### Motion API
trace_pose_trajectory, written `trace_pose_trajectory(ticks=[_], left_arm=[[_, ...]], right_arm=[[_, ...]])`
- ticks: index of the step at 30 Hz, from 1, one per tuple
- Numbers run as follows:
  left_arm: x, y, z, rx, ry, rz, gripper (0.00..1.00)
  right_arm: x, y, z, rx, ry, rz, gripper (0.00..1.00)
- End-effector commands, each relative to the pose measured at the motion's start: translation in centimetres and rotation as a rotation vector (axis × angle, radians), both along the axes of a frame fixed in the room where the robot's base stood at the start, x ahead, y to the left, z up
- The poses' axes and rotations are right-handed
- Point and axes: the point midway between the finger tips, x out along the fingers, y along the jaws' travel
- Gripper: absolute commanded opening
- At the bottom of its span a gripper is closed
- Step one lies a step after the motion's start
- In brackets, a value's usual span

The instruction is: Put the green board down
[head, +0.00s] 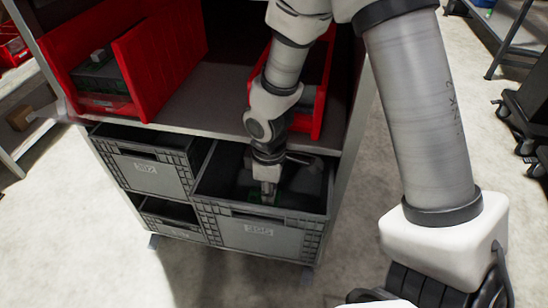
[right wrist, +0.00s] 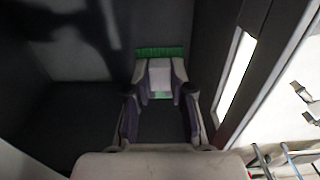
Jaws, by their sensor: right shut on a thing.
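The green board (right wrist: 160,51) shows in the right wrist view as a green strip beyond my right gripper (right wrist: 160,78), with a little more green between the fingers. My right gripper is shut on the board. In the head view the right gripper (head: 266,187) points down inside the larger grey crate (head: 262,238) at the right of the lower shelf. A bit of the green board (head: 262,198) shows at its tip, below the crate's rim. Whether the board touches the crate floor cannot be told. My left gripper is not in view.
Another grey crate (head: 148,171) stands to the left, with a smaller grey one (head: 170,217) below it. Another red bin (head: 319,105) stands partly behind my arm. The floor in front is clear.

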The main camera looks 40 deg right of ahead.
Motion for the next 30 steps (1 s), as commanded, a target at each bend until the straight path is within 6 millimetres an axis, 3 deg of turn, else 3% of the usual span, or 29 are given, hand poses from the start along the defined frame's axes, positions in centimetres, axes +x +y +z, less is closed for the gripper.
trace_pose_trajectory(ticks=[1, 5, 10, 15, 23, 30], left_arm=[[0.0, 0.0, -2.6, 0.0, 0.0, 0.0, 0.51], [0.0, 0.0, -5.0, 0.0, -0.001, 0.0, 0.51], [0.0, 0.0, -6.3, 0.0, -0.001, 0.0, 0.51], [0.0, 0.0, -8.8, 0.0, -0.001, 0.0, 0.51], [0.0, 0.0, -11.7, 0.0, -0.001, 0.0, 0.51], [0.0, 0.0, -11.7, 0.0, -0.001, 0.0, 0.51]], right_arm=[[0.0, 0.0, -2.6, 0.0, 0.0, 0.0, 0.0], [0.0, 0.0, -5.2, 0.0, 0.0, 0.0, 0.0], [0.0, 0.0, -6.9, -0.001, 0.002, 0.001, 0.0], [-0.1, 0.0, -10.9, 0.0, 0.003, 0.002, 0.0], [-0.1, 0.0, -15.1, 0.001, 0.001, 0.001, 0.0], [0.0, 0.0, -15.4, 0.0, 0.0, 0.001, 0.0]])
